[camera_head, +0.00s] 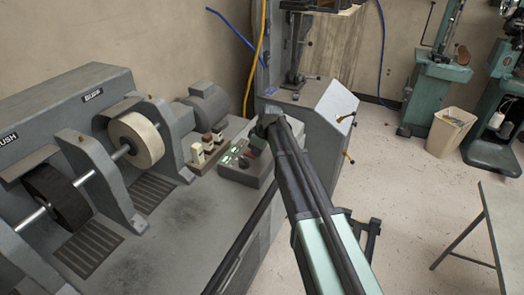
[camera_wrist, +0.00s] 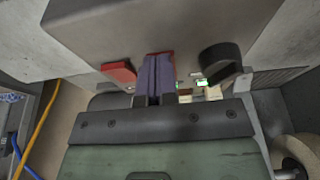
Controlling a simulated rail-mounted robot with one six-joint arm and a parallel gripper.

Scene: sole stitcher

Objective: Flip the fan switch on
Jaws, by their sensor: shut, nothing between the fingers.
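A grey control box (camera_head: 252,177) with small switches and green lights (camera_head: 227,159) sits at the right end of the grinder bench. In the wrist view its face (camera_wrist: 190,30) shows a red rocker switch (camera_wrist: 119,72) left of my fingers, and a second red part just at the fingertips, mostly hidden by them. I cannot read which switch is the fan's. My gripper (camera_wrist: 158,62) is shut and empty, its tips at or very near that second red part; contact cannot be told. In the head view my arm hides most of the gripper (camera_head: 259,143).
A black curved part (camera_wrist: 220,63) stands out right of my fingers, beside a green light (camera_wrist: 201,82). Small bottles (camera_head: 207,143) and a motor (camera_head: 208,105) stand left of the box. A grey cabinet (camera_head: 325,115) is behind. Open floor lies to the right.

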